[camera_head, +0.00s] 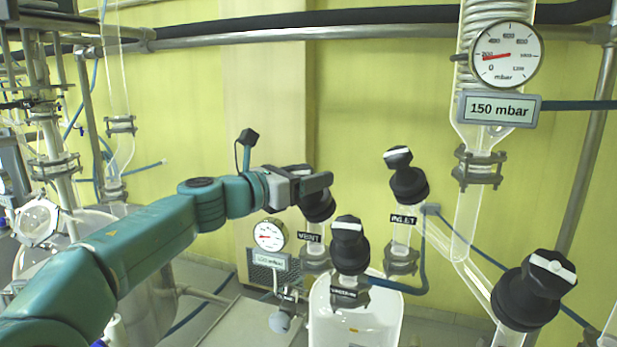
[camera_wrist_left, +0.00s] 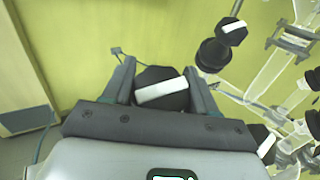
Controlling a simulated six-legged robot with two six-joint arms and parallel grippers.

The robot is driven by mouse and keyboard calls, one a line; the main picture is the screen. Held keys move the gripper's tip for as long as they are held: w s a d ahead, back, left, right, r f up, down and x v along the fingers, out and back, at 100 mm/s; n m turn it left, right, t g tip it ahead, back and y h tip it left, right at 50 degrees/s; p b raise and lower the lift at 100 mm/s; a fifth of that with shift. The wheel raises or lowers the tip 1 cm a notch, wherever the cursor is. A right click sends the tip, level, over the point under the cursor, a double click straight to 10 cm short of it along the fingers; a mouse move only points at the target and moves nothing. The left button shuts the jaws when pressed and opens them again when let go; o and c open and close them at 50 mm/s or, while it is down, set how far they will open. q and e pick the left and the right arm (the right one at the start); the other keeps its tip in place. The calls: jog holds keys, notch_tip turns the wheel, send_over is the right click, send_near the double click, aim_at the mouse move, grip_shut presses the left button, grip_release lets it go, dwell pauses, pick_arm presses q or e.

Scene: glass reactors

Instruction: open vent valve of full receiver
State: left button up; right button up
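The vent valve has a black knob (camera_head: 317,208) above a label reading VENT (camera_head: 311,236), left of the middle in the head view. My left gripper (camera_head: 318,184) is at the top of this knob and hides part of it. In the left wrist view the knob with its white bar (camera_wrist_left: 161,92) lies between the two fingers of my left gripper (camera_wrist_left: 160,78). The bar is slightly tilted. The fingers are close to both knob sides; whether they press on it, I cannot tell. A glass vessel (camera_head: 355,320) stands below the valves. My right gripper is not in view.
Close by are a front valve knob (camera_head: 350,246), the INLET valve knob (camera_head: 405,182) and a large black knob (camera_head: 533,290) at right. A small gauge (camera_head: 270,235) is left of the vent valve. A large gauge (camera_head: 506,55) has a 150 mbar display (camera_head: 499,109).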

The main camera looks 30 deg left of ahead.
pick_arm(q)
jog(key=shift+f+n+y, duration=0.15)
jog(key=shift+n+y, duration=0.25)
